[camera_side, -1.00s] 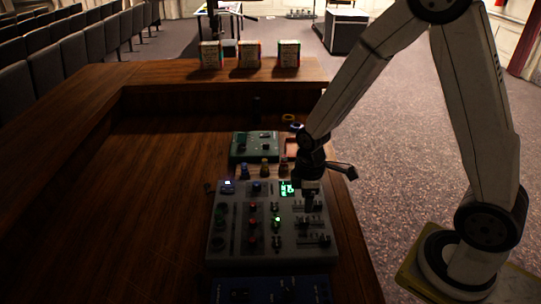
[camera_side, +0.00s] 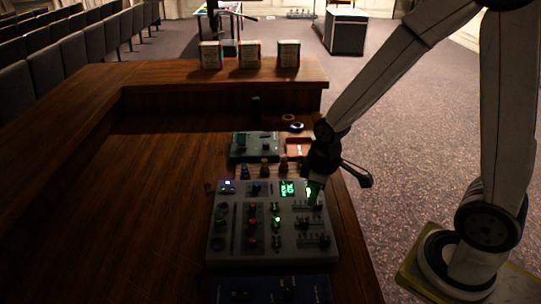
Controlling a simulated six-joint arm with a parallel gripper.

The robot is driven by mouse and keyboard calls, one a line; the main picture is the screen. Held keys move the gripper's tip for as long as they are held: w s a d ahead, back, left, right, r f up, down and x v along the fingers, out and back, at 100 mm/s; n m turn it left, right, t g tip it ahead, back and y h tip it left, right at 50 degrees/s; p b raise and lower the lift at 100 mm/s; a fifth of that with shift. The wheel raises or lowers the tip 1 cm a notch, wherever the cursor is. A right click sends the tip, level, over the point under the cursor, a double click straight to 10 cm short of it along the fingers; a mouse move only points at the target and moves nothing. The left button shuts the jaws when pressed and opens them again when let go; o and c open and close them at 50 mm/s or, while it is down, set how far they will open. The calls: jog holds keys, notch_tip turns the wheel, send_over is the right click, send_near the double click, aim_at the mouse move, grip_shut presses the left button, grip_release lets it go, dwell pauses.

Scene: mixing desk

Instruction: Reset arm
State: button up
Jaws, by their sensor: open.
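My gripper (camera_side: 314,192) is at the upper right of the grey mixing console (camera_side: 240,258), over or just above its right edge near the lit green display (camera_side: 288,188). The fingers are small and dark here, and I see nothing held between them. I cannot tell whether they touch the console. The console lies flat on the wooden desk, with knobs, red and green buttons and sliders on its face. My arm reaches in from the upper right.
A green device (camera_side: 254,147) sits behind the console, with small knob-like pieces between them. An orange-red tray (camera_side: 298,148) is beside it. A blue device (camera_side: 270,290) is in front. Several boxes (camera_side: 249,55) stand on the far ledge. The desk's left side (camera_side: 130,220) is clear.

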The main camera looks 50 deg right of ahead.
jog(key=s+r+m, duration=0.1)
jog(key=m, duration=0.1)
jog(key=s+r+m+t, duration=0.1)
jog(key=s+r+m, duration=0.1)
jog(key=shift+s+a+m, duration=0.1)
jog(key=shift+a+m, duration=0.1)
jog(key=shift+m, duration=0.2)
jog(key=shift+f, duration=0.1)
dwell(1.8)
